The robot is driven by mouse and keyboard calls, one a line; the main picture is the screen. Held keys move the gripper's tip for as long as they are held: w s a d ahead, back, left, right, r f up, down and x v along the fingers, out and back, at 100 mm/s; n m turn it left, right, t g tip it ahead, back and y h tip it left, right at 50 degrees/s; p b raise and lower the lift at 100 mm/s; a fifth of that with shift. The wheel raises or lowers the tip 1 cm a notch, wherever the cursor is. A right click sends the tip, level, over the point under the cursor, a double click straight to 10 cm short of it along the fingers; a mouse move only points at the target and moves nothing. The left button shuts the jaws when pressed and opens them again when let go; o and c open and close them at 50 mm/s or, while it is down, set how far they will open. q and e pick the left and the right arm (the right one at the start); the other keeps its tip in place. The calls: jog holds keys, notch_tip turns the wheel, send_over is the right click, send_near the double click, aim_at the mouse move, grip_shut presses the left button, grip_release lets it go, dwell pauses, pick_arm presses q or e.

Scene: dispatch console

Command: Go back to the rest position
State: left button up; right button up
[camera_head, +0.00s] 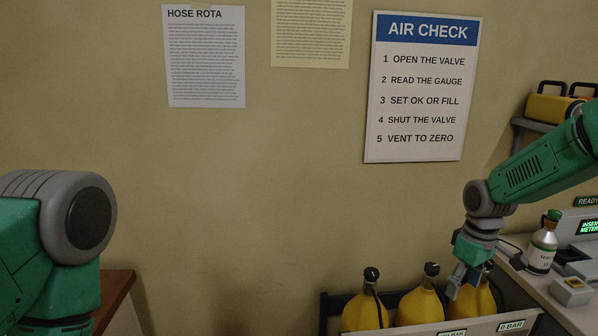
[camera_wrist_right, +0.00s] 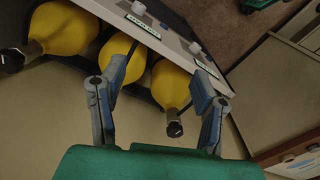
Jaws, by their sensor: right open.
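My right gripper (camera_head: 466,277) hangs over the yellow cylinders at the lower right in the head view. In the right wrist view the right gripper (camera_wrist_right: 160,88) has its two fingers wide apart with nothing held between them. The right-hand yellow cylinder (camera_wrist_right: 172,84) shows between the fingers, with its black valve top toward the camera. The middle cylinder (camera_head: 421,303) and the left cylinder (camera_head: 365,309) stand beside it in a rack. My left arm shows at the left edge of the head view; its gripper is out of the frame.
The rack (camera_head: 333,304) has a front panel with small readouts, one reading 0 BAR (camera_head: 511,325). A bottle with a green cap (camera_head: 542,247) stands on the counter (camera_head: 548,292) to the right. An AIR CHECK sign (camera_head: 421,88) hangs on the wall. A wooden surface (camera_head: 115,290) is at lower left.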

jog(key=s+a+f+m+b, duration=0.1)
jog(key=s+a+f+b, duration=0.3)
jog(key=s+f, duration=0.7)
jog(key=s+a+f+m+b, duration=0.1)
jog(key=s+a+f+b, duration=0.25)
jog(key=s+f, duration=0.85)
pick_arm(q)
notch_tip(320, 180, down, 13)
jog(key=b, duration=0.4)
jog(key=shift+w+r+b, duration=0.2)
jog(key=shift+b, duration=0.2)
pick_arm(e)
jog(key=s+f+m, duration=0.2)
jog(key=s+f, duration=0.8)
jog(key=s, duration=0.4)
jog(key=shift+s+m, duration=0.2)
jog(key=shift+m, duration=0.1)
